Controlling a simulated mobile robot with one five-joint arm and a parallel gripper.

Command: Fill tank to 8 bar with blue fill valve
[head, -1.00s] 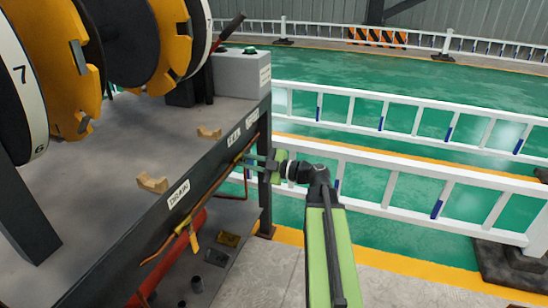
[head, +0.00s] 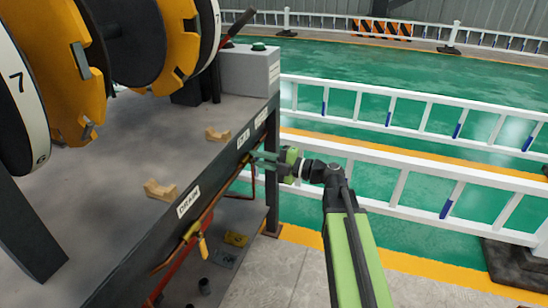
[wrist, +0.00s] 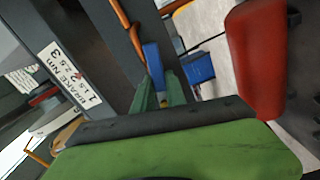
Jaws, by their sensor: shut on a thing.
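My gripper (head: 257,158) reaches the front beam of the grey bench from the right, just below the FILL label (head: 243,138). In the wrist view its green fingers (wrist: 160,98) are shut on a blue handle (wrist: 152,62), which looks like the fill valve's lever. The handle stands out past the fingertips, close to an orange-brown pipe (wrist: 127,30). In the head view the fingers hide the handle. The red tank (head: 178,268) lies under the bench, and a red cylinder, likely the tank, shows in the wrist view (wrist: 256,62). No readable pressure gauge shows.
A yellow drain valve handle (head: 203,247) hangs below the DRAIN label (head: 188,201). A grey control box (head: 250,70) stands at the bench's far end. A white fence (head: 400,168) runs behind my arm. A blue object (wrist: 198,68) lies beyond the fingers.

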